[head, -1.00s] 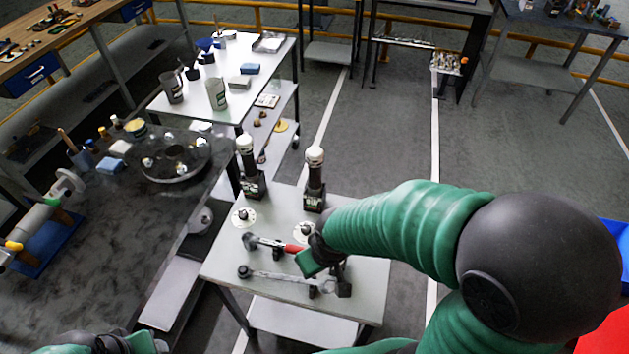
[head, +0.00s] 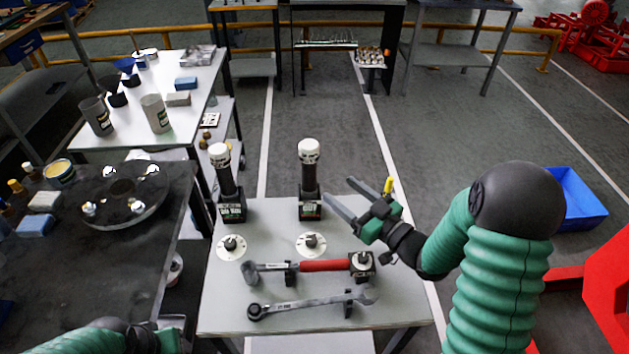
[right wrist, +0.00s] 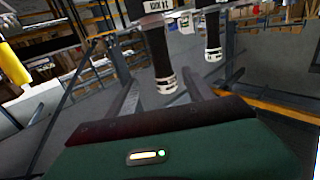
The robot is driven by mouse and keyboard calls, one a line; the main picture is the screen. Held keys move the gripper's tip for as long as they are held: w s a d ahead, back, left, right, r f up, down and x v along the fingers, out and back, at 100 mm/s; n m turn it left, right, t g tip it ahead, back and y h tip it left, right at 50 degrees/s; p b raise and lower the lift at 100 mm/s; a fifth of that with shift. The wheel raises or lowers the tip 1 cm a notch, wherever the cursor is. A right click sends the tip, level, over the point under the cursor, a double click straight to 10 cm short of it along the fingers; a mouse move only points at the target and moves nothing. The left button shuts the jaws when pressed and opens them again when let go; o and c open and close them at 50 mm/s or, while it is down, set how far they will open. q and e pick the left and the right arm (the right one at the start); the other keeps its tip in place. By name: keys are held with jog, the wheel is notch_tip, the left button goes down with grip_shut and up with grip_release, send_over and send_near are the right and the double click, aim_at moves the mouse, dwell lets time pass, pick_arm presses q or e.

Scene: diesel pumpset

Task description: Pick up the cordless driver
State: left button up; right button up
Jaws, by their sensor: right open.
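Two upright black tools with white caps and black block bases stand at the back of the small grey table: one on the left (head: 226,182) and one on the right (head: 309,181). They look like drivers, but I cannot tell for sure. My right gripper (head: 340,190) is open and empty, its fingers pointing at the right tool from its right side, apart from it. In the right wrist view, the picture is inverted; the nearer tool (right wrist: 159,55) shows between the fingers, the other (right wrist: 212,36) farther off. My left gripper (head: 168,341) is only partly in view at the bottom left.
A red-handled hammer (head: 325,266) and a wrench (head: 312,303) lie on holders at the table's front. Two white discs (head: 231,247) (head: 311,244) lie between them and the upright tools. A dark bench (head: 90,270) stands left. A small yellow piece (head: 388,185) shows beside my right gripper.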

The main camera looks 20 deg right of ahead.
aim_at(309, 170)
jog(key=x, duration=0.8)
jog(key=shift+w, duration=0.3)
jog(key=w+a, duration=0.2)
jog(key=a, duration=0.1)
jog(key=shift+w+a+r, duration=0.2)
jog(key=shift+w+r, duration=0.1)
jog(key=shift+w, duration=0.1)
jog(key=w, duration=0.1)
jog(key=w+d, duration=0.1)
jog(key=w, duration=0.1)
jog(key=shift+w+f, duration=0.2)
jog(key=shift+w, duration=0.05)
jog(key=shift+s+a+r, duration=0.1)
jog(key=shift+a, duration=0.1)
jog(key=shift+c, duration=0.9)
jog(key=shift+a+r, duration=0.1)
jog(key=shift+a, duration=0.35)
jog(key=c, duration=0.5)
jog(key=shift+c, duration=2.2)
jog(key=shift+d, duration=0.2)
grip_shut()
jog(key=shift+d, duration=0.25)
pick_arm(q)
jog(key=shift+s+d+r, duration=0.15)
jog(key=shift+d+r, duration=0.15)
jog(key=shift+d, duration=0.2)
